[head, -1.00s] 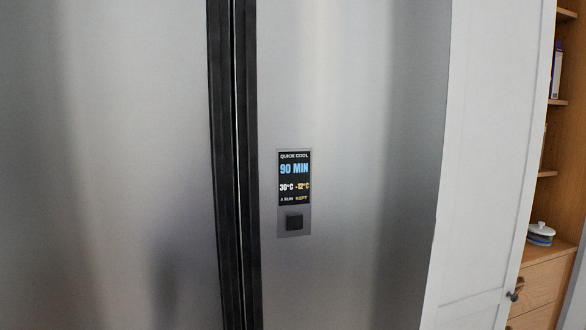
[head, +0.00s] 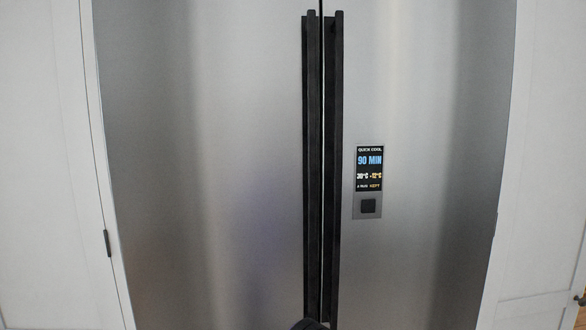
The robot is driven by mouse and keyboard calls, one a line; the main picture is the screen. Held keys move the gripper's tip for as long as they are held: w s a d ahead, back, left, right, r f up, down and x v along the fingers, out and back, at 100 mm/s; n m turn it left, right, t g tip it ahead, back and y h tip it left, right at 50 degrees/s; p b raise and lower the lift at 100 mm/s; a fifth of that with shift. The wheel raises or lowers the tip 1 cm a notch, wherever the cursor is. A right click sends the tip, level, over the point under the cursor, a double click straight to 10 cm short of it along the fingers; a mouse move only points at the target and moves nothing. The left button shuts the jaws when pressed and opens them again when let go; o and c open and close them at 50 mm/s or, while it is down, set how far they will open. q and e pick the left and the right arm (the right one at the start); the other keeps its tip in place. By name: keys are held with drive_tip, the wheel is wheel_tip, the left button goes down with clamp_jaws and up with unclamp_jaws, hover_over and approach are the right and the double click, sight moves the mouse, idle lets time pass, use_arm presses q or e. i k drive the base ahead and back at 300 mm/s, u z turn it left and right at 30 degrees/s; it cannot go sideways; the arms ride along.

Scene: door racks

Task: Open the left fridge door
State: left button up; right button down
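The left fridge door (head: 200,170) is a brushed steel panel and looks shut, level with the right fridge door (head: 430,120). Its long black upright handle (head: 312,160) runs along its right edge, beside the narrow seam. The right door's matching black handle (head: 333,160) is just across the seam. A small dark rounded shape (head: 308,324) shows at the bottom edge by the left handle's lower end; I cannot tell what it is. No gripper is recognisable in the head view, and nothing visibly holds either handle.
A display panel (head: 369,182) reading "QUICK COOL 90 MIN" is on the right door. White cabinet panels stand on both sides of the fridge, the left one (head: 40,150) and the right one (head: 550,150). No loose object shows in front of the doors.

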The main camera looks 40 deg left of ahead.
sight(210, 109)
drive_tip(key=k, duration=0.45)
drive_tip(key=u, duration=0.9)
